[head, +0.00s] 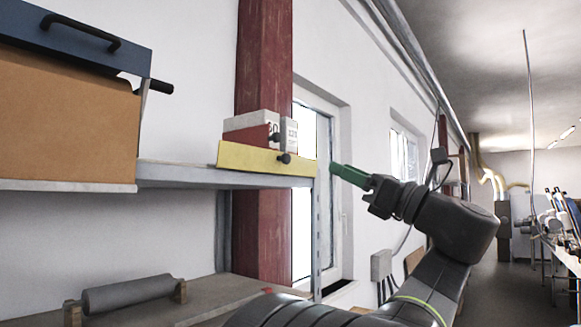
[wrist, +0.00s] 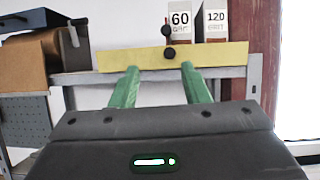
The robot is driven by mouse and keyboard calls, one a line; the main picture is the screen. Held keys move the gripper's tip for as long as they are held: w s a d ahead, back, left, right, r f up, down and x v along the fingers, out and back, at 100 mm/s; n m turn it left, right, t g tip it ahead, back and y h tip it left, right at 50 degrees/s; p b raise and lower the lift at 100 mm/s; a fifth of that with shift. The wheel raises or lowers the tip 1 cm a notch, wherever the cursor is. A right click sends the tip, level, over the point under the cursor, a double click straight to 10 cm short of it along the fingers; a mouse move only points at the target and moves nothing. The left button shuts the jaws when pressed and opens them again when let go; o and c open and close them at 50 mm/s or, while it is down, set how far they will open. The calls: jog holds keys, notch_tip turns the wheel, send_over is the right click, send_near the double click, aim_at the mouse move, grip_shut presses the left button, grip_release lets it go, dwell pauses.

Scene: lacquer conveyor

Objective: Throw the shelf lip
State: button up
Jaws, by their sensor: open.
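The shelf lip is a yellow strip (head: 245,158) along the front edge of the grey shelf, with a dark round knob (head: 284,158) near its right end. In the wrist view the yellow lip (wrist: 120,60) spans the view ahead, and its dark knob (wrist: 170,53) sits near its middle. My gripper (head: 336,168) has green fingers and is to the right of the lip in the head view, apart from it. In the wrist view my gripper (wrist: 160,68) is open and empty, its fingers either side of and below the knob.
Two small boxes stand behind the lip, marked 60 (wrist: 181,22) and 120 (wrist: 215,22). A brown box (head: 65,120) and a blue lid with a black handle (head: 80,35) are at left. A grey roller (head: 128,294) lies below. A red post (head: 263,70) rises behind the shelf.

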aim_at(288, 157)
jog(key=shift+m+t+h, duration=0.3)
jog(key=shift+m+h, duration=0.1)
jog(key=shift+h, duration=0.2)
jog(key=p+x, duration=0.1)
jog(key=x, duration=0.3)
jog(key=f+p+x, duration=0.1)
jog(key=p+x, duration=0.1)
jog(key=x, duration=0.3)
jog(key=w+p+x, duration=0.1)
jog(key=p+x, duration=0.1)
jog(key=x, duration=0.2)
jog(key=shift+w+a+f, duration=0.15)
jog(key=shift+a+f, duration=0.05)
jog(key=shift+f, duration=0.15)
grip_shut()
jog(key=shift+r, duration=0.1)
jog(key=shift+w+a+r+g+h, duration=0.1)
jog(key=shift+r+g+h, duration=0.15)
jog(key=shift+g+h, duration=0.35)
